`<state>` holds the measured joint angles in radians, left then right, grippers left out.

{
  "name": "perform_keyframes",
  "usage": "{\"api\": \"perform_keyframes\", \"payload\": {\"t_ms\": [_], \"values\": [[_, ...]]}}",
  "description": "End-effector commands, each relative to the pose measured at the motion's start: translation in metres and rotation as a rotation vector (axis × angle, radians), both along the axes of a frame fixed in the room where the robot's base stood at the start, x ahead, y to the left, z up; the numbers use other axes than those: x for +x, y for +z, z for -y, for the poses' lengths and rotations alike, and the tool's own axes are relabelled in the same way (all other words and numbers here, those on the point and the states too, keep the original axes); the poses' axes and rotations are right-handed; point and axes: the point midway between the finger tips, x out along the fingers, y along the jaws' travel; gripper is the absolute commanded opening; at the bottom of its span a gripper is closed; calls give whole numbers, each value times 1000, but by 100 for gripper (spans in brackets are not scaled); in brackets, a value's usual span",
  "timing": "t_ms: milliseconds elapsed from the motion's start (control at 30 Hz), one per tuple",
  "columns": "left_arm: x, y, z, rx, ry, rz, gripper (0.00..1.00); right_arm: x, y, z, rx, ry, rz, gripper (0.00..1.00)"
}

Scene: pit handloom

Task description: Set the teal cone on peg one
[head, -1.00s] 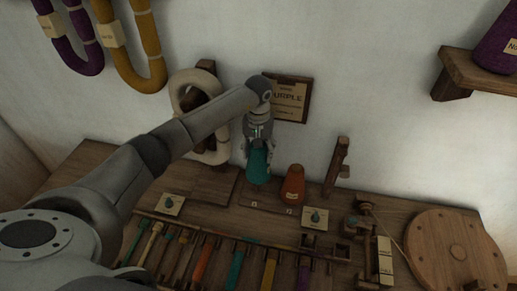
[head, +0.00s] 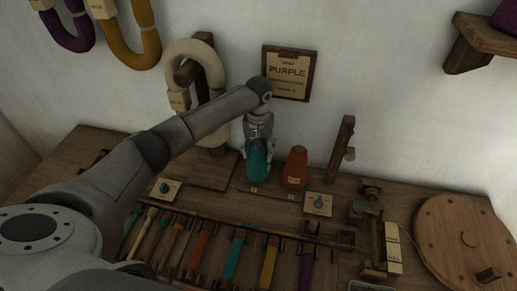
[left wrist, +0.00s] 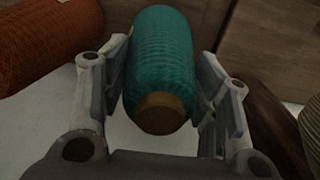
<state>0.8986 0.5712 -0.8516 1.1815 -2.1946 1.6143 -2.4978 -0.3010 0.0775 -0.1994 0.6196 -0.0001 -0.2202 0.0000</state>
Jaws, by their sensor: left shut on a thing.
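The teal cone (head: 258,166) stands about upright at the back of the table, beside the orange cone (head: 295,168). My left gripper (head: 258,148) comes from above and is shut on the upper part of the teal cone. In the left wrist view the teal cone (left wrist: 160,50) lies between both fingers of the gripper (left wrist: 163,75), its brown end towards the camera. The wooden peg board (head: 272,202) with small marks lies under the cones. Peg one itself is hidden, and I cannot tell whether the cone's base touches the board. My right gripper is not in view.
A rack (head: 225,222) of coloured tools and bobbins runs in front. A wooden post (head: 341,150) stands right of the orange cone. A round wooden disc (head: 460,240) is at the far right. A cream skein (head: 210,75) and a PURPLE sign (head: 288,72) hang behind.

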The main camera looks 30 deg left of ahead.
Motion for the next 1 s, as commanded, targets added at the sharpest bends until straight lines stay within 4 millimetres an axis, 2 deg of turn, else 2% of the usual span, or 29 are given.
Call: {"api": "perform_keyframes", "payload": {"t_ms": [300,333,500,767,867,1000], "values": [[0,1,0,-1,0,1,11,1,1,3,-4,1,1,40],[0,1,0,-1,0,1,58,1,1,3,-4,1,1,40],[0,1,0,-1,0,1,80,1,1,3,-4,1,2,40],[0,1,0,0,0,0,81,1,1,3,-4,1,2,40],[0,0,0,0,0,-1,94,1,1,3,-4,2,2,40],[0,0,0,0,0,0,95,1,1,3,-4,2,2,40]]}}
